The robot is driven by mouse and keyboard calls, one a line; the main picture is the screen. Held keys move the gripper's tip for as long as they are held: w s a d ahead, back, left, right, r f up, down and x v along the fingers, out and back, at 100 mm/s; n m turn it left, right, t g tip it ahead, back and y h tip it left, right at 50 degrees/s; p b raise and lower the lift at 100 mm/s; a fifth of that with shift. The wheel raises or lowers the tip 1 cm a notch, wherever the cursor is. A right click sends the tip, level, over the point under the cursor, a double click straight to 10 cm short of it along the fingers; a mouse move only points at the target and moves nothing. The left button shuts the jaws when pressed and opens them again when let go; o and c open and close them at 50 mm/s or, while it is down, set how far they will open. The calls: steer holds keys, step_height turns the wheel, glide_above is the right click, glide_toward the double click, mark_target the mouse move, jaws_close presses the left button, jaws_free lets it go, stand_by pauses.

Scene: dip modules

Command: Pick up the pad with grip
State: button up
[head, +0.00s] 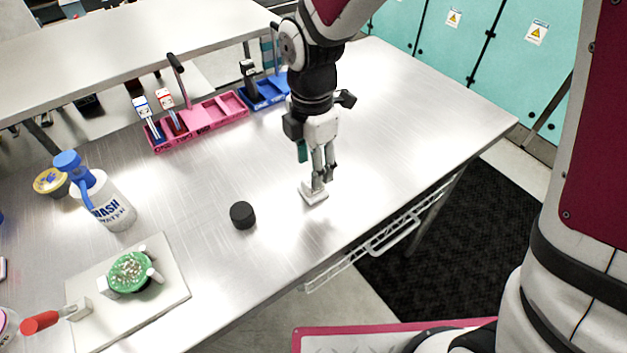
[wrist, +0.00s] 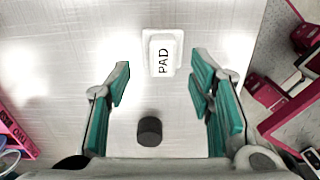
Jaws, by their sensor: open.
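The pad with grip is a white rectangular block with a raised, narrower top marked "PAD". It lies on the metal table in the head view (head: 314,193), right beneath my gripper (head: 318,180). In the wrist view the pad (wrist: 162,53) sits upper centre, beyond and between the fingertips. My gripper (wrist: 162,85) is open, its green-padded fingers spread wide with nothing between them at the tips. In the head view the fingers partly cover the pad; I cannot tell whether they touch it.
A black cylinder (head: 242,215) stands left of the pad. A wash bottle (head: 105,200), a white board (head: 165,295) with a green-topped item (head: 130,272), and pink (head: 215,108) and blue (head: 262,97) racks are on the table. The table's front edge is close to the pad.

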steer(key=shift+s+d+f, duration=0.1)
steer(key=shift+f, duration=2.55)
jaws_close()
